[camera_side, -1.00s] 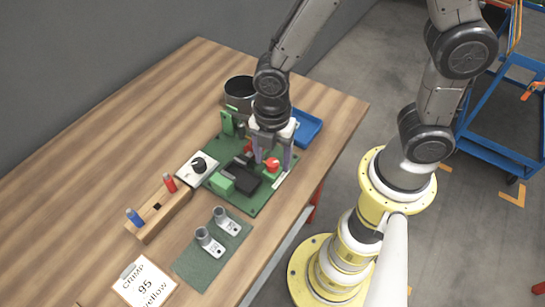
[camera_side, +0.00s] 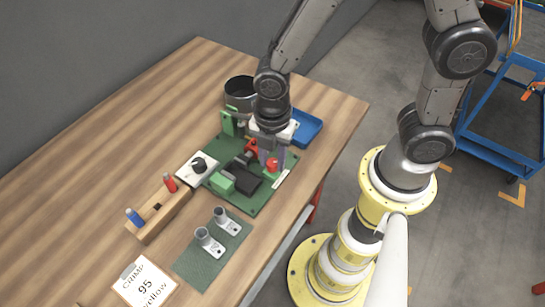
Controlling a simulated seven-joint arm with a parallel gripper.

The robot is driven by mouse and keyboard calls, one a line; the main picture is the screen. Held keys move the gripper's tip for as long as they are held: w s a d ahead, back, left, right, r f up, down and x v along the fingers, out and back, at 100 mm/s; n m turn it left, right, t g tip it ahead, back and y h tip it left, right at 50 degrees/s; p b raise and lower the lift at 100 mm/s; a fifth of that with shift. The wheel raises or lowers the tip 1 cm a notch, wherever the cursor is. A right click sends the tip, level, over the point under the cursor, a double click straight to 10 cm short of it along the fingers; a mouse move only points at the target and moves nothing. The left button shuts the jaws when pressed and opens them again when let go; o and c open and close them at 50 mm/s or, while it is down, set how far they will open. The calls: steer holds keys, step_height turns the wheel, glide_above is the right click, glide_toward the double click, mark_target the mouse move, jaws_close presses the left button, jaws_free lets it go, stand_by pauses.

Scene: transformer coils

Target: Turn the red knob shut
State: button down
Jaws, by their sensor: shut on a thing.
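The red knob (camera_side: 272,164) sits near the right edge of the green board (camera_side: 258,206) on the wooden table. My gripper (camera_side: 272,158) points straight down over it. Its fingers are shut on the knob, one on each side, and partly cover it. A second red part (camera_side: 251,149) shows just left of the fingers, partly hidden by my gripper.
Black blocks (camera_side: 244,180) and a green block (camera_side: 221,184) stand on the board close to my gripper. A dial box (camera_side: 198,168), a blue tray (camera_side: 308,127) and a dark pot (camera_side: 240,90) surround it. The table's left side is clear.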

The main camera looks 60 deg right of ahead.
steer(key=shift+m, duration=0.3)
steer(key=m, duration=0.3)
steer(key=shift+m, duration=0.3)
steer(key=m, duration=0.4)
steer(key=shift+m, duration=0.3)
steer(key=m, duration=0.9)
steer(key=c, duration=0.5)
jaws_free()
steer(key=shift+c, duration=0.2)
steer(key=shift+r, duration=0.1)
